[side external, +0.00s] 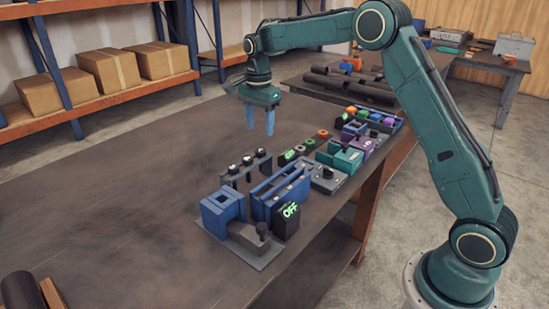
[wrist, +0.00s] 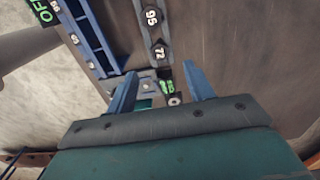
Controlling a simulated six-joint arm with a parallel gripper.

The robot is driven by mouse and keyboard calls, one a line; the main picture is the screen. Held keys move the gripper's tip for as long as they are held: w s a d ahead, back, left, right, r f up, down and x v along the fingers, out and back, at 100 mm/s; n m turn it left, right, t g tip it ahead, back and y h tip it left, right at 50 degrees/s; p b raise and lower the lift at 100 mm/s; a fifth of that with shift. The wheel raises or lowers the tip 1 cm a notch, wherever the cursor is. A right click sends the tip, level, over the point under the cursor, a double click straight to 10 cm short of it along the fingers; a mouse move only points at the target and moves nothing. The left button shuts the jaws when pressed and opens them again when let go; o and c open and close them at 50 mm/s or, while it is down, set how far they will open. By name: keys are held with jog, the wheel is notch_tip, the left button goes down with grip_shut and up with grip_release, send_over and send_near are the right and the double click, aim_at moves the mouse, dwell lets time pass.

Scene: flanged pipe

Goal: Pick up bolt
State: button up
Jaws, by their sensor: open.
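Several dark bolts with pale numbered heads stand in a row in a dark rack (side external: 247,174); the middle bolt (side external: 247,161) shows there in the side external view. In the wrist view, one bolt (wrist: 152,17) reads 95 and another bolt (wrist: 160,51) reads 72. My gripper (side external: 260,134) has its two blue fingers pointing down, apart and empty, above the table and behind the rack in the side external view. In the wrist view my gripper (wrist: 163,71) is open, with the 72 bolt just beyond the fingertips. Which bolt is meant cannot be told.
A blue slotted box (side external: 280,192), a dark block reading OFF (side external: 290,217) and a blue square socket block (side external: 223,212) crowd the near side. Teal (side external: 345,158) and purple (side external: 365,143) fixtures stand to the right. The table's left side (side external: 130,195) is clear.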

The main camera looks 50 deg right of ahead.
aim_at(260, 150)
jog(key=shift+f, duration=0.7)
jog(key=shift+f, duration=2.6)
jog(key=shift+f, duration=0.25)
grip_shut()
jog(key=shift+r, duration=0.2)
notch_tip(260, 150, up, 20)
